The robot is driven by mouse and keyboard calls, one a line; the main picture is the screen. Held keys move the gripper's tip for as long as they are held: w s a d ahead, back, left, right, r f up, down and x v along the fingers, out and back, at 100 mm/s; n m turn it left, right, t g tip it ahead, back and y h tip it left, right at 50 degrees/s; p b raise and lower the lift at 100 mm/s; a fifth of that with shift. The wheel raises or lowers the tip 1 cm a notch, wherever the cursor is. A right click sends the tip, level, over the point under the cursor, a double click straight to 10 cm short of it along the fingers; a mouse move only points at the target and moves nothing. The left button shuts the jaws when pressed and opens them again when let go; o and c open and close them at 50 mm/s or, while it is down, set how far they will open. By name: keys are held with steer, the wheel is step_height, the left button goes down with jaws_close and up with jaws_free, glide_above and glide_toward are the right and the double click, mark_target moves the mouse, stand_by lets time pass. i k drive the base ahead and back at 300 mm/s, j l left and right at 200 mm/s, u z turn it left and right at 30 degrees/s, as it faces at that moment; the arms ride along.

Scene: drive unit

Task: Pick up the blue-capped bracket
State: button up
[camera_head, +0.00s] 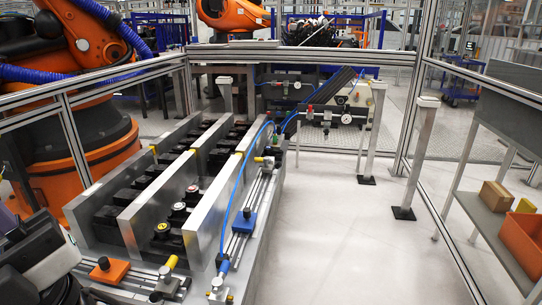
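A similar orange-capped bracket (109,269) sits on the front rail at the lower left. Dark and grey parts of my arm, with what looks like my gripper (62,290), show at the lower left edge, well apart from the blue-capped bracket. The fingertips cannot be made out.
A blue hose (232,192) runs close by the blue-capped bracket. Yellow-tipped clamps (172,262) stand on the rails. Tall metal plates rise left of the bracket. Clear floor (330,225) lies to the right, up to posts (420,150) and a shelf with an orange bin (522,238).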

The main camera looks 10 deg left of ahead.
mark_target(269, 151)
steer(key=i+l+z, duration=0.3)
steer(key=i+l, duration=0.3)
steer(key=i, duration=0.15)
steer(key=i+l+u, duration=0.1)
steer(key=i, duration=0.5)
steer(key=i+l+u, duration=0.1)
steer(key=i+l, duration=0.15)
steer(key=i, duration=0.3)
steer(key=i+u, duration=0.2)
steer(key=i, duration=0.4)
steer(key=i+l+u, duration=0.15)
steer(key=i, duration=0.45)
steer(key=i+l+u, duration=0.15)
steer(key=i+u, duration=0.25)
steer(key=i+l+u, duration=0.65)
steer(key=i, duration=0.2)
steer(key=i+l+u, duration=0.2)
steer(key=i+l, duration=0.1)
steer(key=i, duration=0.35)
